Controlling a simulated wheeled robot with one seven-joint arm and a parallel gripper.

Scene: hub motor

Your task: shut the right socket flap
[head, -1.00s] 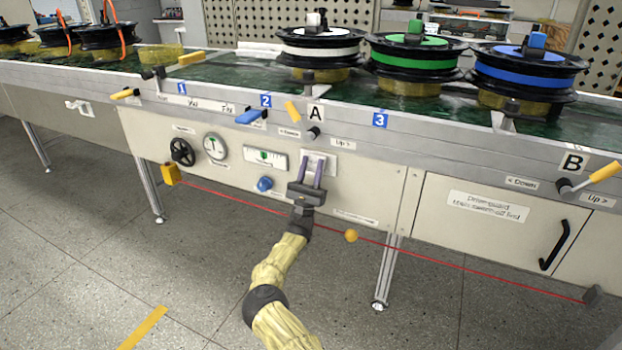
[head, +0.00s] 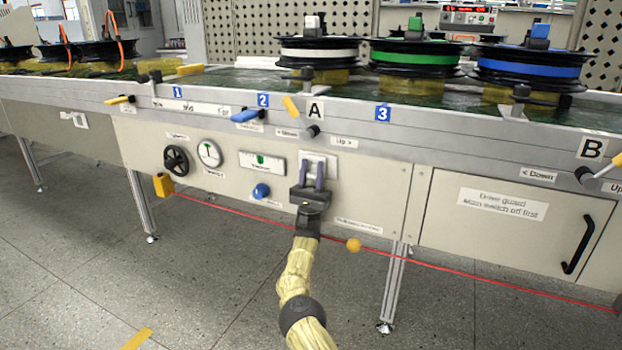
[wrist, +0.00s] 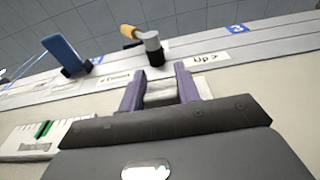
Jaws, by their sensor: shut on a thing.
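The white socket plate (head: 331,160) is on the cream front panel below the letter A. My gripper (head: 313,165) is in front of it, its two purple fingers reaching to the plate. In the wrist view a pale flap-like piece (wrist: 160,93) lies between the fingers of my gripper (wrist: 160,76), and the jaws are shut on it. I take this piece to be a socket flap; the fingers hide much of it, and I cannot tell which flap it is or how far it is open.
A blue knob (head: 261,191) and a green-marked gauge (head: 262,162) are left of the socket. A red cord (head: 460,272) with a yellow ball (head: 353,245) runs low across the front. Floor in front is free.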

